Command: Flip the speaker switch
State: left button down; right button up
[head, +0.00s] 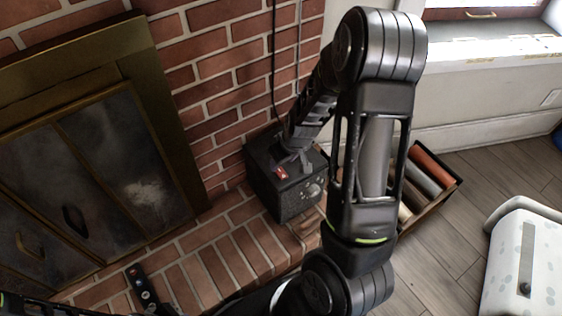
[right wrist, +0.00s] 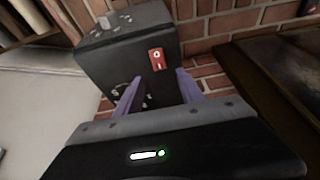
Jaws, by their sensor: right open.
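The speaker (head: 291,204) is a dark box on the brick hearth against the brick wall. Its red switch (head: 281,173) is on the top face in the head view. In the right wrist view, the speaker (right wrist: 110,58) fills the upper middle, and the red switch (right wrist: 157,59) is just beyond the fingertips. My right gripper (right wrist: 158,77) is open, its two purple-grey fingers apart with nothing seen between them. In the head view my right gripper (head: 293,158) is over the speaker and hides part of its top. Contact with the switch cannot be told.
A brass-framed fireplace (head: 100,150) stands left of the speaker. A crate of rolled items (head: 437,170) is on the floor at right. A pale spotted container (head: 525,260) stands farther right, with bare wood floor between.

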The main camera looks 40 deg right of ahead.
jog(key=v, duration=0.3)
jog(key=shift+p, duration=0.35)
jog(key=s+a+f+m+y+p, duration=0.1)
jog(key=a+f+p, duration=0.15)
jog(key=a, duration=0.55)
jog(key=a+f+m+y+p, duration=0.1)
jog(key=a+p, duration=0.2)
jog(key=a, duration=0.6)
jog(key=s+a+n+g+y+p, duration=0.1)
jog(key=s+a+p, duration=0.5)
jog(key=s+a, duration=0.7)
jog(key=shift+s+a+r+g+y, duration=0.15)
jog(key=shift+a+r+g+y, duration=0.2)
jog(key=shift+a+g+y, duration=0.6)
jog(key=shift+a, duration=0.15)
